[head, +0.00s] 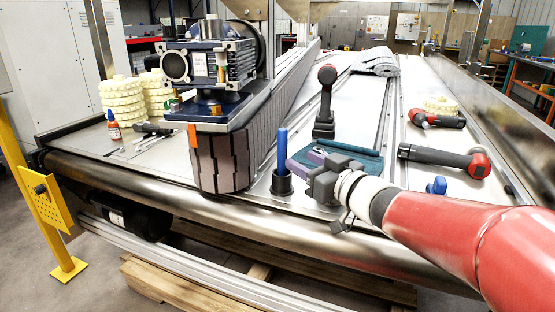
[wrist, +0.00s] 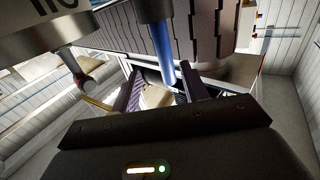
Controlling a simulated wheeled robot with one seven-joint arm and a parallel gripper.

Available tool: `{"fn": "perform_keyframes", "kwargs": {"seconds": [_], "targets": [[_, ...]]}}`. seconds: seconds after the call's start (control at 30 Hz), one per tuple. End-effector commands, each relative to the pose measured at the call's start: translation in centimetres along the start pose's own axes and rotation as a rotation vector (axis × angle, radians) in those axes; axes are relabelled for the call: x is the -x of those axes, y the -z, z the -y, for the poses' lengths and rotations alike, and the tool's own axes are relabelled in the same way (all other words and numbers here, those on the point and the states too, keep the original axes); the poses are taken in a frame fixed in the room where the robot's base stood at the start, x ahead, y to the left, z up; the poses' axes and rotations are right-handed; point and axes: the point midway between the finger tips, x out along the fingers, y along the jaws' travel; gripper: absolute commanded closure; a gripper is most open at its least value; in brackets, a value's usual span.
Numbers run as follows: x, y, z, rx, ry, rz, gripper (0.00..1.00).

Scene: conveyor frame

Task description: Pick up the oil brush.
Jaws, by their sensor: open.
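The oil brush (head: 282,152) shows as an upright blue handle. Its lower end is hidden in a small black cup (head: 281,183) near the front edge of the conveyor frame. My gripper (head: 300,161) is open, just to the right of the handle, with its fingers pointing toward it. In the wrist view the blue handle (wrist: 167,62) appears in line with the gap between the two spread fingers (wrist: 161,88). I cannot tell whether the handle is inside the gap or just beyond the fingertips. No grip on it shows.
A dark chain belt (head: 220,160) with a motor unit (head: 210,65) stands left of the brush. A red and black power tool (head: 325,102) stands behind. A teal item (head: 350,155) lies behind my gripper. More tools (head: 445,158) lie to the right.

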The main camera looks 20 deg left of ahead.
Motion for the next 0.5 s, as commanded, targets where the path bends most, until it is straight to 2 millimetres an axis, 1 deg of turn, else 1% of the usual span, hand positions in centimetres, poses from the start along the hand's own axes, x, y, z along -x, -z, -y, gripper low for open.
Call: {"fn": "perform_keyframes", "kwargs": {"seconds": [0.27,0.43,0.5], "targets": [[-3.1,-0.2,0.4,-0.001,0.007,-0.001,0.55],[-5.6,-0.6,0.9,-0.001,0.007,0.0,0.55],[-6.5,-0.5,0.8,-0.001,0.005,0.0,0.55]]}}
